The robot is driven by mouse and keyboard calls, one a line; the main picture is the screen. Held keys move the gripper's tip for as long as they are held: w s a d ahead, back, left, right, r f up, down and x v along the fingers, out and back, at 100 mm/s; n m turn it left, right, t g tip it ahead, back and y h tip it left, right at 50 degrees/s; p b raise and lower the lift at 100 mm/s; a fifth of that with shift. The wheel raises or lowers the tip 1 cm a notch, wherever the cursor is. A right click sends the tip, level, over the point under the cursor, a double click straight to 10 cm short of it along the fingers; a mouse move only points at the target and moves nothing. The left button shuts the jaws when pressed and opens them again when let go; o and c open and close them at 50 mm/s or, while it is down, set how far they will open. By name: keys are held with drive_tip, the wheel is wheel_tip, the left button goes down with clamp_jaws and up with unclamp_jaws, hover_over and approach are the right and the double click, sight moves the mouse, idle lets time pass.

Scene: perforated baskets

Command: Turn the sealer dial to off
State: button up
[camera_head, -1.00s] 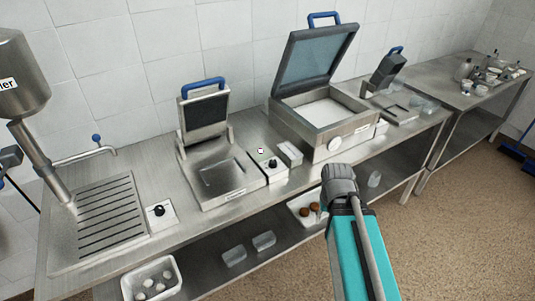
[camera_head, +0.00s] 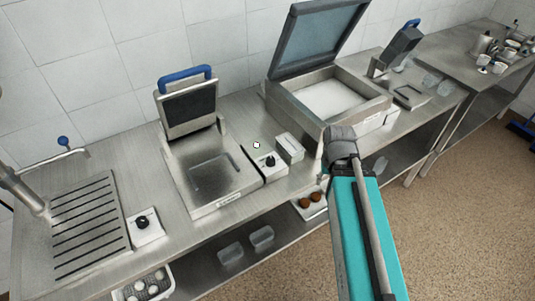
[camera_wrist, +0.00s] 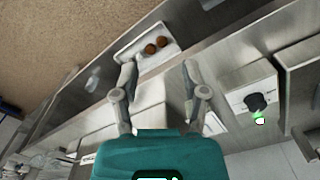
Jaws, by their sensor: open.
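A grey machine with an upright, blue-handled lid (camera_head: 205,165) stands on the steel counter. A small box with a black dial (camera_head: 268,162) sits at its right. A black dial on a pale panel also shows at the right of the wrist view (camera_wrist: 256,102), with a green spot below it. I cannot read the labels or the dial's setting, so I cannot tell which machine is the sealer. My gripper (camera_wrist: 159,74) is open and empty in the wrist view, its fingers apart, with the dial off to their right. In the head view my arm hides the gripper's fingers.
A larger machine with a raised lid (camera_head: 327,102) stands to the right, its front partly behind my arm. Another black dial (camera_head: 142,222) sits beside the slotted drain panel (camera_head: 90,235). A tray of brown balls (camera_wrist: 146,48) is on the lower shelf.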

drive_tip(key=shift+w+d, duration=0.1)
drive_tip(key=shift+d, duration=0.05)
drive_tip(key=o, duration=0.3)
drive_tip(key=shift+o, duration=0.2)
wheel_tip(320, 180, up, 8)
drive_tip(key=m+p, duration=0.8)
drive_tip(key=m, duration=0.7)
hover_over(271, 159)
drive_tip(key=shift+f, duration=0.25)
wheel_tip(271, 159, down, 13)
drive_tip(key=b, duration=1.3)
drive_tip(key=shift+f+b, duration=0.2)
drive_tip(key=shift+b, duration=0.2)
